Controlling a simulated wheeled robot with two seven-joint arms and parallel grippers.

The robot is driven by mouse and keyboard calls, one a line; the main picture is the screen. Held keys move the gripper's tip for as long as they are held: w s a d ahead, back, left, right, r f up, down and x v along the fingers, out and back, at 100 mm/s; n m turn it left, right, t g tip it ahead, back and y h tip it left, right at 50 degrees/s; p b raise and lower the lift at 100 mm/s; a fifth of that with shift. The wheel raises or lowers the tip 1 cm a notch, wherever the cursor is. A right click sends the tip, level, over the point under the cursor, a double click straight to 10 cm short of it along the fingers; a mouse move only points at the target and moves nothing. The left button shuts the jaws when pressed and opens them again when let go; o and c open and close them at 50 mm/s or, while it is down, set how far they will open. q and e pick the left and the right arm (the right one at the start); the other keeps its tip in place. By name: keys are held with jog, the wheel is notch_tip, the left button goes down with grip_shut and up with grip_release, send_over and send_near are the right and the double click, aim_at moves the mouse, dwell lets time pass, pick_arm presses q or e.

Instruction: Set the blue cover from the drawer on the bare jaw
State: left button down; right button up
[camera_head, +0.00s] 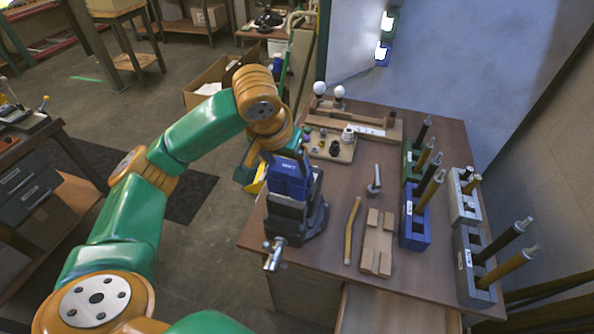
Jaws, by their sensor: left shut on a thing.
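The blue cover (290,178), a block with a white mark, is at the top of the dark vise (312,218) on the near left corner of the workbench. My left gripper (283,155) reaches in from the left and is shut on the cover from above and behind. The cover hides much of the jaws, so I cannot tell whether it rests on the bare jaw or is held just above it. A pale wooden drawer (390,310) stands out at the bench's front, cut off by the bottom edge. My right gripper is not in view.
A yellow-handled tool (352,230), a wooden block (376,243) and a hammer (375,180) lie right of the vise. Blue (414,232) and grey (470,262) holders with upright tools stand at the right. A small parts tray (328,148) is behind.

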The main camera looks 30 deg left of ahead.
aim_at(282, 193)
pick_arm(q)
jog(key=shift+s+r+n+y+p, duration=0.3)
jog(key=shift+s+r+n, duration=0.2)
jog(key=shift+s+r, duration=0.15)
jog(key=x, duration=0.4)
jog(key=s+x, duration=0.1)
jog(key=x, duration=0.1)
jog(key=shift+a+f, duration=0.2)
jog(key=shift+a, duration=0.1)
jog(key=f, duration=0.1)
jog(key=s+f+b, duration=0.1)
jog(key=f, duration=0.1)
jog(key=shift+s+d+b, duration=0.3)
jog(key=shift+d+b, duration=0.1)
jog(key=shift+w+a+f, duration=0.2)
jog(key=shift+w+f, duration=0.45)
jog(key=shift+s+r, duration=0.25)
jog(key=shift+r, duration=0.05)
jog(key=shift+w+r+p, duration=0.1)
jog(key=shift+w+p, duration=0.2)
jog(key=shift+p, duration=0.6)
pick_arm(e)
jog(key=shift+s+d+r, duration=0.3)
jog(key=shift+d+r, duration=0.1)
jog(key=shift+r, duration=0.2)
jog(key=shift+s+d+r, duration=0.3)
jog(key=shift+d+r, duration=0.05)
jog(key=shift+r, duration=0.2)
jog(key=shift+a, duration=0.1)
